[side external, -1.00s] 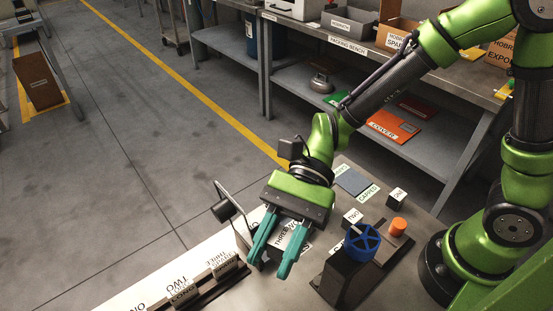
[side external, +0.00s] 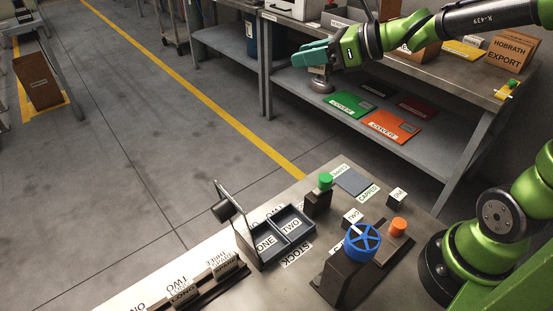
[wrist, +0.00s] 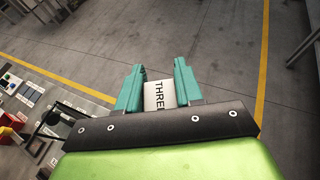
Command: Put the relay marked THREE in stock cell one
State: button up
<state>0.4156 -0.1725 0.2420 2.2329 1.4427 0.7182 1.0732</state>
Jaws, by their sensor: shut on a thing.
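My gripper (side external: 297,55) is high up at the top of the side view, in front of the packing bench, with its teal fingers pointing left. In the wrist view my gripper (wrist: 158,66) is shut on a pale relay (wrist: 159,97) whose label reads THREE, partly cut off by the gripper body. I cannot make out the relay in the side view. The stock tray holds cell one (side external: 266,243), labelled ONE, and cell two (side external: 291,226), labelled TWO. Both cells look empty. My gripper is far from the tray and well above it.
A labelled rack (side external: 187,291) is at lower left. Bench shelf (side external: 300,92) lies behind.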

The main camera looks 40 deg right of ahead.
jog(key=d+r+m+h, duration=0.2)
jog(key=d+r, duration=0.3)
jog(key=r, duration=0.2)
jog(key=s+a+n+g+y, duration=0.35)
jog(key=a+n, duration=0.25)
jog(key=a, duration=1)
jog(key=s+a+n+g+y, duration=0.2)
jog(key=a+n+g+y, duration=0.35)
jog(key=a, duration=1.15)
jog(key=s+a+n+g+h, duration=0.1)
jog(key=s+a+n+g, duration=0.3)
jog(key=s+a, duration=0.45)
jog(key=s+a+n+g+h, duration=0.1)
jog(key=s+a+n+g, duration=0.35)
jog(key=s, duration=0.65)
jog(key=s+a+n+g+h, duration=0.1)
jog(key=s+a+n+g, duration=0.25)
jog(key=s+a, duration=0.55)
jog(key=shift+g+h, duration=0.3)
jog(key=shift+g, duration=0.1)
jog(key=f, duration=1.2)
jog(key=s+d+f, duration=0.1)
jog(key=f, duration=2.3)
jog(key=shift+s+d+f, duration=0.15)
jog(key=shift+s, duration=0.15)
jog(key=shift+f, duration=0.1)
